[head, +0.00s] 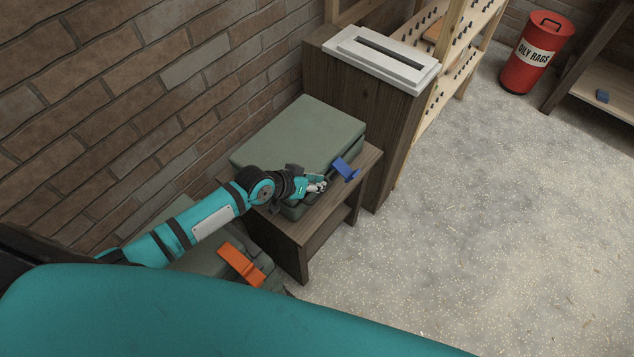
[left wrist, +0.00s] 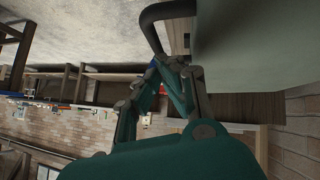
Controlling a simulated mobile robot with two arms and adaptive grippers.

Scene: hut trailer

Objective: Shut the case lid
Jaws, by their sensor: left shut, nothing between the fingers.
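The grey-green case (head: 312,130) rests on a low wooden stand (head: 312,240) against the brick wall. Its broad lid faces up and a blue piece (head: 345,170) sticks out at its front right. My left gripper (head: 320,186) is shut and empty at the front edge of the case. In the left wrist view the gripper (left wrist: 170,64) is close to a dark curved bar (left wrist: 150,28) beside the smooth green surface (left wrist: 265,45). My right gripper is out of view.
Another grey-green case with an orange piece (head: 241,263) lies below my left arm. A tall wooden cabinet with a white slotted top (head: 382,58) stands right of the stand. A red oily-rags bin (head: 536,52) is farther back. The floor (head: 480,230) at right is clear.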

